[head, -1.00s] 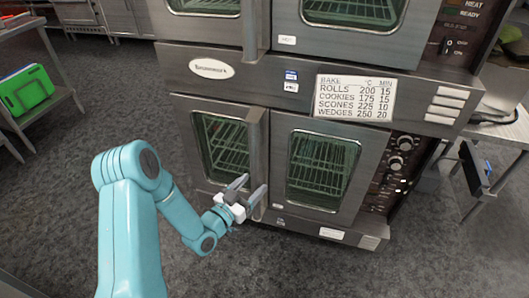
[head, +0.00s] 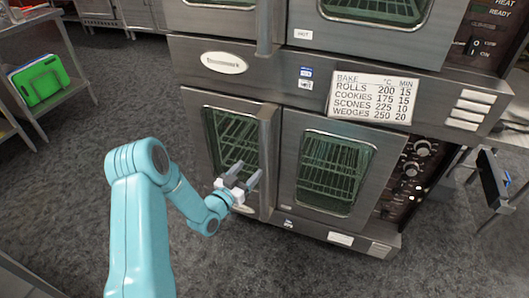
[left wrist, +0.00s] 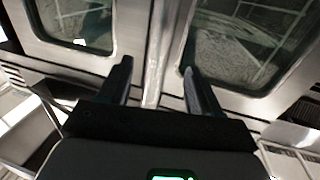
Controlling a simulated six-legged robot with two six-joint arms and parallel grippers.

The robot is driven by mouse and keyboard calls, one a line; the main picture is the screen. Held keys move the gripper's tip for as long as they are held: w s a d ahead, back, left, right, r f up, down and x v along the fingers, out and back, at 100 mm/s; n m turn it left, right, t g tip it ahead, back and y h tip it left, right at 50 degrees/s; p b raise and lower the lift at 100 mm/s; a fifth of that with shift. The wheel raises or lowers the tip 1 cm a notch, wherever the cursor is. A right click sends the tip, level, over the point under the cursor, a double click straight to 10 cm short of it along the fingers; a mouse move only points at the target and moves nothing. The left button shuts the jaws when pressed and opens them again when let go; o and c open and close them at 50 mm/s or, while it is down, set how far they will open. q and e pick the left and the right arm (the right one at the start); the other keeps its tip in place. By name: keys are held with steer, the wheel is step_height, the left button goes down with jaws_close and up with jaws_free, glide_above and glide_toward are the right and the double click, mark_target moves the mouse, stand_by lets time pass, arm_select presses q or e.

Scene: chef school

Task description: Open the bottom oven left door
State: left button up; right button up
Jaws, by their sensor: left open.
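The bottom oven's left door (head: 196,120) is a steel panel with a dark window. It looks shut in the head view. Its vertical bar handle (head: 269,140) runs along its right edge, beside the bottom right door (head: 374,150). My left gripper (head: 247,170) is open and empty in front of the door's lower part, just left of the handle. In the left wrist view, the handle (left wrist: 156,50) shows between the two open fingers (left wrist: 160,85). I cannot tell whether the fingers touch it. My right gripper is not in view.
The upper oven (head: 225,20) stands directly above. A bake-times sign (head: 373,98) is on the panel between the ovens. Control knobs (head: 417,158) are at the right. A shelf with green boards (head: 42,85) stands at the far left. The floor (head: 70,190) in front is clear.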

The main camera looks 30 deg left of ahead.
mark_target(261, 156)
arm_select(q)
steer(key=w, duration=1)
steer(key=shift+w+a+f, duration=0.1)
steer(key=shift+w+a, duration=0.1)
steer(key=shift+w, duration=0.1)
steer(key=shift+s, duration=0.1)
jaws_close()
